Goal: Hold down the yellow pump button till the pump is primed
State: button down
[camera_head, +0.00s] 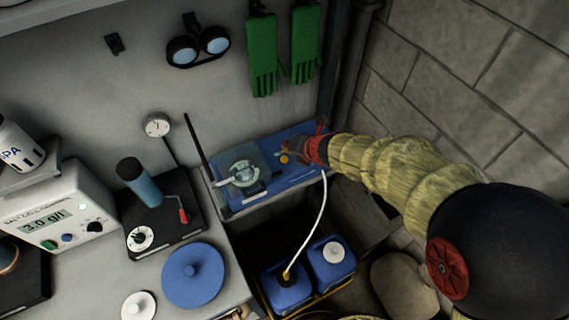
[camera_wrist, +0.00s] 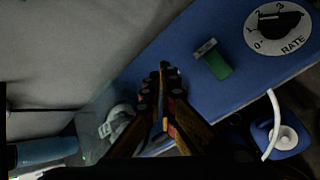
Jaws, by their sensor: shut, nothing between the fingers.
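The yellow pump button (camera_head: 284,159) shows as a small yellow spot on the blue pump panel (camera_head: 262,190), right of the clear round pump head (camera_head: 243,173). My gripper (camera_head: 290,149) reaches in from the right, its fingertips close beside the button; I cannot tell whether they touch it. In the wrist view my gripper (camera_wrist: 163,72) is shut and empty, its fingers over the blue panel (camera_wrist: 205,90). I cannot make out the button for sure there; the fingers may hide it.
A green switch (camera_wrist: 214,61) and a RATE dial (camera_wrist: 277,29) sit on the panel. Green gloves (camera_head: 262,55) and goggles (camera_head: 198,46) hang on the wall behind. A brick wall (camera_head: 470,80) stands at right.

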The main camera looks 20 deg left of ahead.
aim_at(285, 159)
jog(key=shift+f+b, duration=0.4)
jog(key=shift+f, duration=0.45)
jog(key=shift+f, duration=0.1)
dwell(0.7)
jog(key=shift+f+b, duration=0.3)
jog(key=shift+b, duration=0.1)
